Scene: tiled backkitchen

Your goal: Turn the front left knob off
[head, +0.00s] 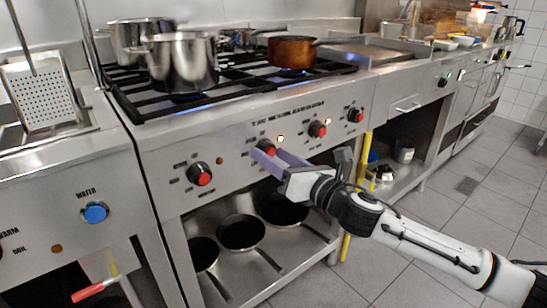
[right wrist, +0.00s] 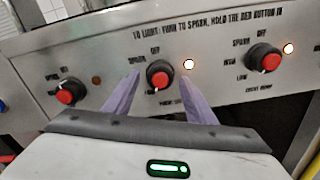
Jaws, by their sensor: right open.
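The stove front (head: 240,135) carries a row of black knobs with red centres. The leftmost knob (head: 200,174) has an unlit indicator beside it. The second knob (head: 265,146) has a lit indicator, as does the third knob (head: 317,129). My right gripper (head: 269,157) is at the second knob. In the right wrist view, its open purple fingers stand on either side of that knob (right wrist: 160,74); whether they touch it I cannot tell. My left gripper is out of view.
Steel pots (head: 183,62) and a copper pan (head: 291,52) stand on the burner grate; blue flames show. Several dark pans lie on the shelf (head: 285,262) below. A counter with a blue knob (head: 95,212) adjoins on the left. Tiled floor (head: 420,285) is open at right.

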